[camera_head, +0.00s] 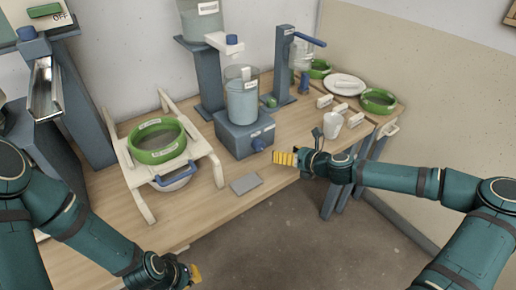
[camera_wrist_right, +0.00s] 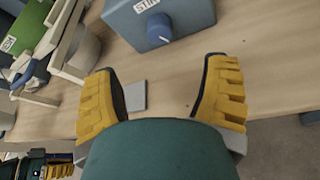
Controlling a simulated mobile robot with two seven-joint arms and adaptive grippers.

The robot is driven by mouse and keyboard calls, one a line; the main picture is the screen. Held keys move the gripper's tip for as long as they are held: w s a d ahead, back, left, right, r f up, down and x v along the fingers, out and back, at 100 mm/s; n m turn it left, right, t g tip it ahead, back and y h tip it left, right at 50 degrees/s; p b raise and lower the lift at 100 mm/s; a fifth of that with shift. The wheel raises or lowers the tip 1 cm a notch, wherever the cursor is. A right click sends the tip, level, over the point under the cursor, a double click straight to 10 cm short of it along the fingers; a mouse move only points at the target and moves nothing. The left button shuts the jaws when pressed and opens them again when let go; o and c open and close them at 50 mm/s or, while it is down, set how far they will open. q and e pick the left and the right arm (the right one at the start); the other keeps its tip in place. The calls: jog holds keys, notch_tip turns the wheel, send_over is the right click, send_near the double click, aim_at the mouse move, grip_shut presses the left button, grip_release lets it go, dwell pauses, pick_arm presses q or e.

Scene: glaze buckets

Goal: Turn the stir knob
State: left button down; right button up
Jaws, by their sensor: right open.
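The stir knob (camera_head: 259,144) is a small blue knob on the front of a blue-grey stirrer box (camera_head: 236,140), which carries a clear container (camera_head: 241,97) of pale liquid. In the right wrist view the knob (camera_wrist_right: 158,27) shows a light pointer mark below a white label. My right gripper (camera_head: 284,157) is open and empty, a little right of and in front of the knob. In the right wrist view its yellow fingers (camera_wrist_right: 160,72) are wide apart, with the knob beyond them. My left gripper (camera_head: 192,273) is at the bottom edge, mostly hidden by its arm.
A grey plate (camera_head: 246,184) lies near the table's front edge. A white frame with a green ring (camera_head: 157,140) stands left. A white cup (camera_head: 332,124), a plate (camera_head: 344,84) and a green-rimmed bowl (camera_head: 378,100) are right. A dispenser stand (camera_head: 283,65) rises behind.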

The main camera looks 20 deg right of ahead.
aim_at(261, 147)
jog(key=b+x, duration=0.2)
jog(key=x, duration=1)
jog(key=shift+w+a+f, duration=0.1)
jog(key=shift+w+a, duration=0.05)
jog(key=shift+a, duration=0.1)
jog(key=c, duration=1.2)
